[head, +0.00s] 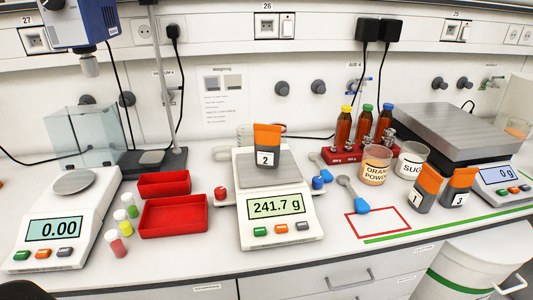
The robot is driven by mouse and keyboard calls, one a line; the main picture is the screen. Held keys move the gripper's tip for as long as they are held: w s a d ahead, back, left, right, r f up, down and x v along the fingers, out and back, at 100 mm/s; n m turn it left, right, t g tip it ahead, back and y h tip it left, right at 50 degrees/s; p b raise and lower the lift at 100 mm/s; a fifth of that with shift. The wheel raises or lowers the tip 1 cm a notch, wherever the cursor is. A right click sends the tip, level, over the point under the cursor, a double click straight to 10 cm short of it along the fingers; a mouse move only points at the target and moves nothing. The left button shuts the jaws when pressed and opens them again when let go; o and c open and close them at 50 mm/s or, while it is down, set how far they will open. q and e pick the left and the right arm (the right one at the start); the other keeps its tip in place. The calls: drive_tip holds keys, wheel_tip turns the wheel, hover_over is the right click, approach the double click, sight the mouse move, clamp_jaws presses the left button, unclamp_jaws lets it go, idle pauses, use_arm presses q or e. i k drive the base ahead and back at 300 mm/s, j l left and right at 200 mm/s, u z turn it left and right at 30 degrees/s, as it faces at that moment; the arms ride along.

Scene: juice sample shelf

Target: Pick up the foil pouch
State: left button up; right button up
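A grey foil pouch with an orange top and the label 2 (267,146) stands upright on the pan of the middle scale (281,203), whose display reads 241.7 g. Two similar pouches stand close together on the bench at the right: one labelled 1 (425,189) and one labelled 3 (459,190). Neither of my grippers can be made out in the head view.
A red-outlined rectangle (378,223) lies empty left of pouch 1. Beakers of orange powder (375,166) and sugar (411,161) stand behind, by a bottle rack (351,152). Red trays (174,216), vials (120,228) and another scale (62,225) are at the left.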

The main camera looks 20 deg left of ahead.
sight(268, 138)
drive_tip(key=l+u, duration=0.15)
drive_tip(key=u, duration=0.2)
drive_tip(key=i+l+u, duration=0.1)
drive_tip(key=l+u, duration=0.65)
drive_tip(key=l, duration=0.35)
drive_tip(key=l+u, duration=0.1)
drive_tip(key=l, duration=1.65)
